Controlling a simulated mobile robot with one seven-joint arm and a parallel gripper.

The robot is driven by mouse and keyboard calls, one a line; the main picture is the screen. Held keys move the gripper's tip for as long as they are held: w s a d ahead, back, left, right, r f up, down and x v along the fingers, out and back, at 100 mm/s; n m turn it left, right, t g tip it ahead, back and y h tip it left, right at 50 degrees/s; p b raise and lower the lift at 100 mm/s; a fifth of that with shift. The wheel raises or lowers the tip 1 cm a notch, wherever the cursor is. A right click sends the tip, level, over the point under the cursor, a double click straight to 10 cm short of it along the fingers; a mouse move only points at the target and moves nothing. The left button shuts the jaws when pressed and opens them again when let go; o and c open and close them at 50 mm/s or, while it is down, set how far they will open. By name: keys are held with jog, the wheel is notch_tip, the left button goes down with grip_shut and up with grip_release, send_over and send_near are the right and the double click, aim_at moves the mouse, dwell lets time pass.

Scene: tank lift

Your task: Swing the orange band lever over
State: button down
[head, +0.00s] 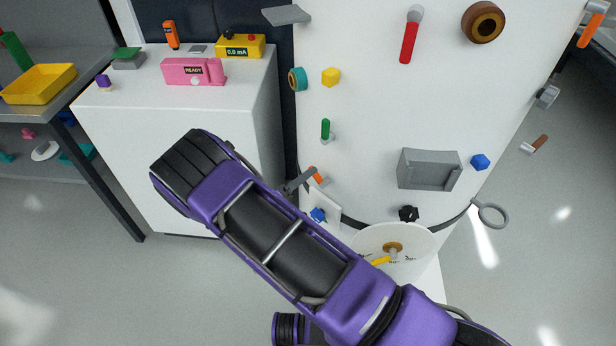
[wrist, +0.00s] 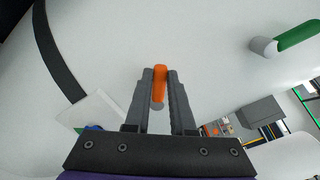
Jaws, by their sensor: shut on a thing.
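The orange band lever (wrist: 160,82) is a short orange handle with a grey end. In the wrist view it stands between the two fingers of my gripper (wrist: 160,76), which are shut on it near their tips. In the head view my gripper (head: 298,183) reaches the lower left of the white tank, and a bit of the orange lever (head: 315,173) shows at the fingertips. My arm and the fingers hide part of the lever and its mount.
A green-handled lever (head: 325,128) is above on the tank. A white plate with a blue knob (head: 318,214) sits just below my gripper. A grey box (head: 428,170) juts out to the right. A white cabinet (head: 180,130) stands to the left.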

jog(key=shift+w+a+f+n+b, duration=0.2)
jog(key=shift+f+n, duration=0.25)
jog(key=shift+n, duration=0.65)
jog(key=shift+w+a+f+n+b, duration=0.15)
jog(key=shift+f+n, duration=0.25)
jog(key=shift+n, duration=0.7)
jog(key=shift+s, duration=0.1)
jog(key=c, duration=0.8)
grip_release()
jog(key=shift+o, duration=0.2)
jog(key=v, duration=1.7)
jog(key=shift+s, duration=0.15)
jog(key=shift+a, duration=0.15)
